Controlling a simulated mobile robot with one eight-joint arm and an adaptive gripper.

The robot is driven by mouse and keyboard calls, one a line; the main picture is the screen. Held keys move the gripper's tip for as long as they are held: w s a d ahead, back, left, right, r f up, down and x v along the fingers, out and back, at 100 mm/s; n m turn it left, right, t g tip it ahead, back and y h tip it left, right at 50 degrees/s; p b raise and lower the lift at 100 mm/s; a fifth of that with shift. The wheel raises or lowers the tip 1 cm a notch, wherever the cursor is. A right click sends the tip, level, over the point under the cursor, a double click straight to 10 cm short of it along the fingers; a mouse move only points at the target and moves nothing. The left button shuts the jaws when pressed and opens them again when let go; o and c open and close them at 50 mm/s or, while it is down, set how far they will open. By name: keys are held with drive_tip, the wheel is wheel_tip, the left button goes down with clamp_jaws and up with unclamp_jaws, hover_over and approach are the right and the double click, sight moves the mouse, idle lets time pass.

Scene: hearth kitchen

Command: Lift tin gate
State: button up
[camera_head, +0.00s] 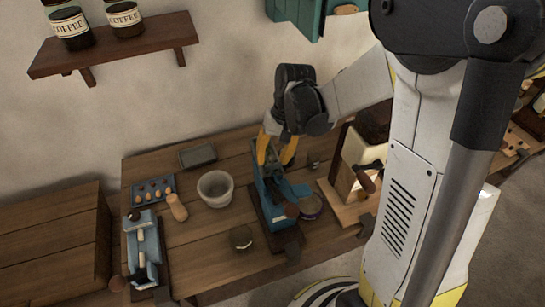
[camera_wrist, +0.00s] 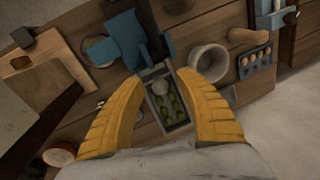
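The blue metal device (camera_head: 270,203) stands on a dark base on the wooden table, below my gripper (camera_head: 275,160). In the wrist view, the blue device (camera_wrist: 126,38) joins a narrow grey-rimmed tin trough (camera_wrist: 188,122) holding several green pieces. A pale round knob (camera_wrist: 160,87) sits at the trough's end nearest the blue part. I cannot clearly make out a separate gate plate. My gripper (camera_wrist: 161,78) is open, its yellow fingers apart on either side of the knob, with a visible gap to each. In the head view the fingers hide the device's back end.
Left of the device stand a pale bowl (camera_head: 215,190), a wooden pestle-like piece (camera_head: 177,207), an egg tray (camera_head: 153,188) and a second blue device (camera_head: 144,250). A pale box-like machine (camera_head: 355,165) stands close on the right. A shelf (camera_head: 115,47) with jars hangs on the wall.

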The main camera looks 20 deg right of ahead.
wheel_tip(320, 180, up, 12)
drive_tip(key=d, duration=0.2)
drive_tip(key=shift+s+d, duration=0.15)
drive_tip(key=shift+s, duration=0.05)
drive_tip(key=shift+f, duration=0.15)
idle(0.4)
